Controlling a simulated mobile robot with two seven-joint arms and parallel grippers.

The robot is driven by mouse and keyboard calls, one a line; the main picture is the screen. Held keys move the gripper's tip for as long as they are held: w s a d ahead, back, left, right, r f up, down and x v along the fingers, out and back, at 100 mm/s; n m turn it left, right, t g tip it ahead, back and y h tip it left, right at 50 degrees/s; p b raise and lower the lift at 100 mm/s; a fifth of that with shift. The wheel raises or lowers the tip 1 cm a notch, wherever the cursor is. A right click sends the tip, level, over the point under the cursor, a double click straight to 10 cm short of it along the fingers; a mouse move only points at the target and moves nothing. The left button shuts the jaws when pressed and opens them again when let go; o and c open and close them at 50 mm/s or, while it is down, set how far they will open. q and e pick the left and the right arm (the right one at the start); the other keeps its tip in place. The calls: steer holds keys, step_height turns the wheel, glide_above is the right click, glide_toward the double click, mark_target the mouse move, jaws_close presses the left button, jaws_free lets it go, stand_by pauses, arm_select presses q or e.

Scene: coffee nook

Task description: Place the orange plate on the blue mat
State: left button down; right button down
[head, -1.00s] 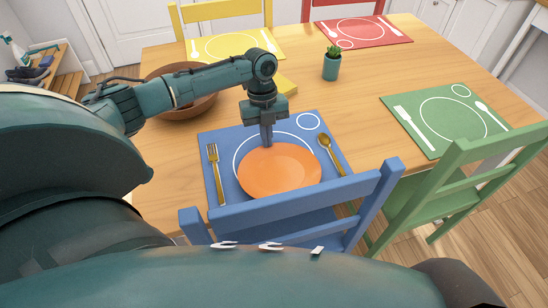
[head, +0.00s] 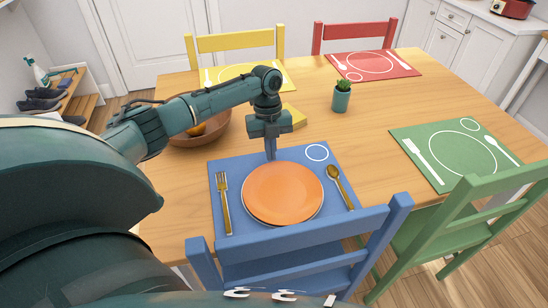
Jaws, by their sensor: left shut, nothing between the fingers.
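The orange plate (head: 283,192) lies on the blue mat (head: 228,170), between a gold fork (head: 224,202) on the left and a gold spoon (head: 338,185) on the right. It covers most of the mat's printed white circle; a thin white line shows along its near edge. My left gripper (head: 271,156) points down at the plate's far rim, with its fingers shut and empty. I cannot tell whether the fingertips touch the rim. My right gripper is not in view.
A blue chair (head: 300,232) stands at the near edge, partly hiding the mat. A brown bowl (head: 205,133) sits left behind my gripper, near a yellow block (head: 294,116). A potted plant (head: 341,98) and a green mat (head: 442,150) are right. The table's middle right is clear.

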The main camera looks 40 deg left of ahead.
arm_select(q)
steer(key=v, duration=1.2)
steer(key=shift+r, duration=0.2)
